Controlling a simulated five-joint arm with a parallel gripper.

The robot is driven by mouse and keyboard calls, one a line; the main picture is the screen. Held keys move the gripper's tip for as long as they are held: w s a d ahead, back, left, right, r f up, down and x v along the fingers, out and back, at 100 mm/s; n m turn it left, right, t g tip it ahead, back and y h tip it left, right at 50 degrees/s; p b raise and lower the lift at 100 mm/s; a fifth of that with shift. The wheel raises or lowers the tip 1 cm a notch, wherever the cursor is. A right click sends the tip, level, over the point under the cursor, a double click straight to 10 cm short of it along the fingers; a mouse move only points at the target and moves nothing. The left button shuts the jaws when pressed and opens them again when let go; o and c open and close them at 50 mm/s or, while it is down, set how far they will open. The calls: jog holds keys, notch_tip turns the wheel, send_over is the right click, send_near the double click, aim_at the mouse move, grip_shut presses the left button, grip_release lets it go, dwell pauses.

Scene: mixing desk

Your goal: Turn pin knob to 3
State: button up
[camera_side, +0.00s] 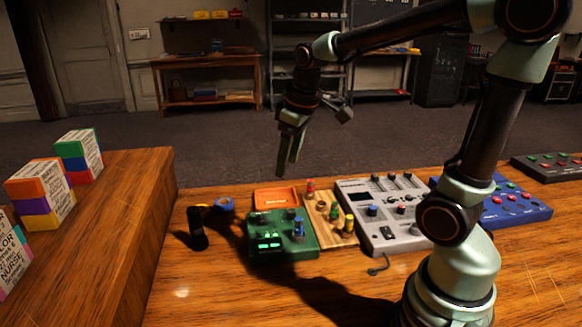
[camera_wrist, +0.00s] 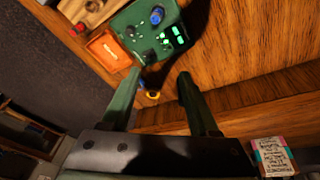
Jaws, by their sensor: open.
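My gripper (camera_side: 287,165) hangs in the air above and behind the desk, fingers pointing down, open and empty. I cannot tell which knob is the pin knob, and no scale numbers are readable.
A wooden board (camera_side: 322,238) with coloured pegs lies between green box and mixer. An orange tray (camera_side: 275,198) lies behind the green box. A black cylinder (camera_side: 197,228) and blue ring (camera_side: 223,205) are at left. A blue box (camera_side: 518,212) is at right.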

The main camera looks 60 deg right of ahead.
aim_at(292, 211)
jog(key=w+d+f+n+g, duration=0.25)
jog(key=w+d+f, duration=0.25)
jog(key=d+f, duration=0.35)
jog(key=shift+m, duration=0.25)
jog(key=f, duration=1.1)
jog(key=shift+w+d+f, duration=0.15)
jog(key=shift+w+d, duration=0.15)
grip_shut()
